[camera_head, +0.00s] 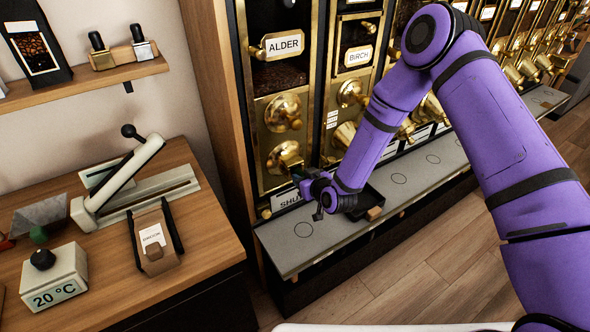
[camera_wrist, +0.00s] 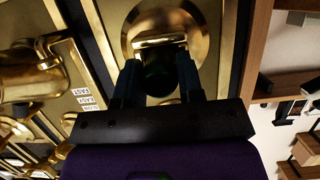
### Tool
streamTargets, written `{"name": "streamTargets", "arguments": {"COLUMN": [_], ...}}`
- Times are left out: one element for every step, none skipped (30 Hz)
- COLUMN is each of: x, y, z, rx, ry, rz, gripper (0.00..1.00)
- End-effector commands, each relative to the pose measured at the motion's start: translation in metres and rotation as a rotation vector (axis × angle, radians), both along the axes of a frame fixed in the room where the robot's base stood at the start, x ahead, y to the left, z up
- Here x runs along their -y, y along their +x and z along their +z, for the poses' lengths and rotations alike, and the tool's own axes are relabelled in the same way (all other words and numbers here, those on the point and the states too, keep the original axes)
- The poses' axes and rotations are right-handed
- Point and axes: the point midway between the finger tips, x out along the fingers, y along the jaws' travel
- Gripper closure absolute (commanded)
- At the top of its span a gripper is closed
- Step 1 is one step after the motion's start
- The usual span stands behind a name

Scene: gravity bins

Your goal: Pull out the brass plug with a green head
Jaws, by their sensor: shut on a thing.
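In the wrist view, the dark green head of the plug (camera_wrist: 158,82) sits between the two fingers of my gripper (camera_wrist: 159,72), which is shut on it. The head is in deep shadow, and the brass shaft of the plug cannot be made out. A brass spout housing (camera_wrist: 150,22) lies just beyond the fingertips. In the head view, my gripper (camera_head: 300,178) is at the lower front of the ALDER bin (camera_head: 262,110), close to its brass spout (camera_head: 285,157). The plug is hidden there by my gripper.
The BIRCH bin (camera_head: 340,115) stands just right, with more brass bins in a row beyond. A grey ledge (camera_head: 300,255) with ring marks runs below them. A dark tray (camera_head: 372,200) lies on the ledge beside my wrist. A wooden counter (camera_head: 205,240) holds a sealer and scale at left.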

Motion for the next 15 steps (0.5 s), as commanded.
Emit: {"name": "streamTargets", "arguments": {"x": [0.0004, 0.0006, 0.0010, 0.0012, 0.0016, 0.0020, 0.0023, 0.0026, 0.0030, 0.0033, 0.0036, 0.0039, 0.0042, 0.0045, 0.0049], "y": [-0.0004, -0.0007, -0.0013, -0.0017, -0.0021, -0.0027, -0.0032, -0.0036, -0.0042, -0.0047, -0.0051, -0.0057, -0.0061, -0.0066, -0.0071], "z": [0.0001, 0.0001, 0.0000, 0.0001, 0.0001, 0.0001, 0.0001, 0.0001, 0.0001, 0.0001, 0.0001, 0.0001, 0.0001, 0.0000, 0.0001], "rx": [0.000, 0.000, 0.000, 0.000, 0.000, 0.000, 0.000, 0.000, 0.000, 0.000, 0.000, 0.000, 0.000, 0.000, 0.000], "ry": [0.000, 0.000, 0.000, 0.000, 0.000, 0.000, 0.000, 0.000, 0.000, 0.000, 0.000, 0.000, 0.000, 0.000, 0.000], "rz": [0.000, 0.000, 0.000, 0.000, 0.000, 0.000, 0.000, 0.000, 0.000, 0.000, 0.000, 0.000, 0.000, 0.000, 0.000], "gripper": [1.00, 1.00, 1.00, 1.00, 1.00, 1.00, 1.00, 1.00, 1.00, 1.00, 1.00, 1.00, 1.00, 1.00, 1.00]}}
